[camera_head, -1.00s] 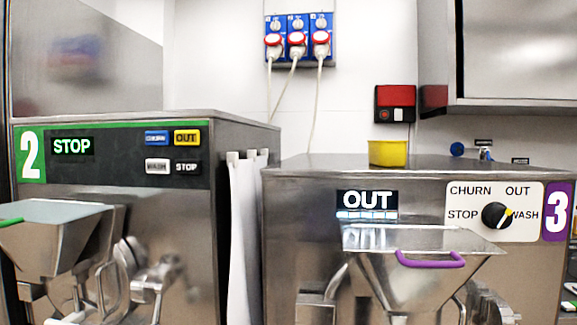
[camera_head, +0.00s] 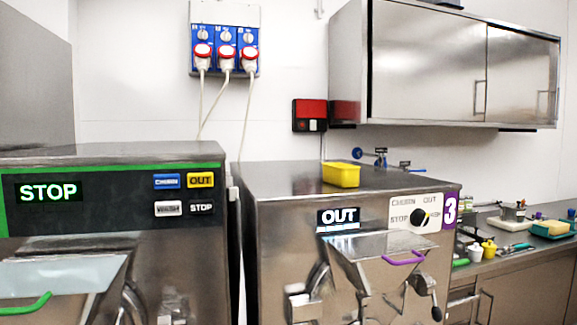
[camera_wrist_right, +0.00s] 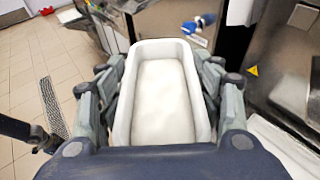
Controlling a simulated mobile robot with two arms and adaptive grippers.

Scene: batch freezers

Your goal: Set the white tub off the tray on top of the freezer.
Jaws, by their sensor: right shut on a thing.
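The white tub (camera_wrist_right: 160,100) is open-topped and oblong, with rounded corners, and fills the middle of the right wrist view. My right gripper (camera_wrist_right: 165,80) is shut on it, with a finger against each long side. Its inside is plain white; I cannot tell if it holds anything. The tub is not in the head view. The flat steel top of freezer 3 (camera_head: 290,180) shows in the head view, with a yellow tub (camera_head: 341,175) on it. Freezer 2 (camera_head: 110,152) stands to its left. I see no tray for sure. My left gripper is not in view.
A wall cabinet (camera_head: 440,65) hangs above and right of freezer 3. Freezer 3's hopper (camera_head: 375,260) with a purple handle juts out in front. A counter (camera_head: 510,262) with several small items runs at right. Bare top lies left of the yellow tub.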

